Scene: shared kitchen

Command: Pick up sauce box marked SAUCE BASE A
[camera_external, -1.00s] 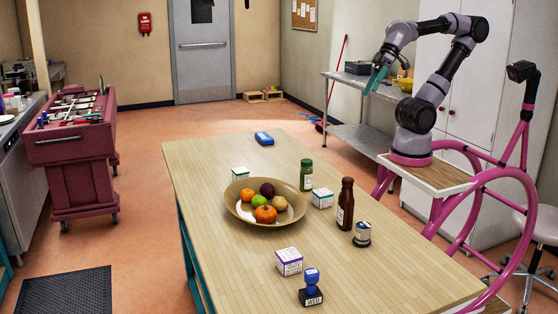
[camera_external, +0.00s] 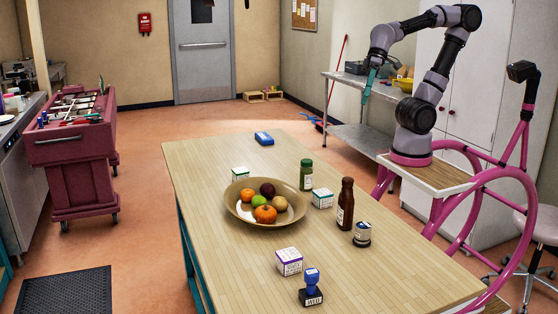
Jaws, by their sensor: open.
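Three small white boxes stand on the wooden table. One with a purple-edged print (camera_external: 289,261) is at the front, one with green print (camera_external: 322,198) is right of the bowl, and one with green edges (camera_external: 240,174) is behind the bowl. Their lettering is too small to read, so I cannot tell which is marked SAUCE BASE A. My gripper (camera_external: 367,92), with teal fingers, hangs pointing down above and beyond the table's right side. It is open, empty and well away from all three boxes.
On the table (camera_external: 210,255) are a bowl (camera_external: 240,213) of fruit, a green-capped jar (camera_external: 306,175), a brown bottle (camera_external: 345,204), a dark-based tin (camera_external: 362,234), a blue stamp (camera_external: 311,288) and a blue object (camera_external: 264,138). The table's far end is mostly clear.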

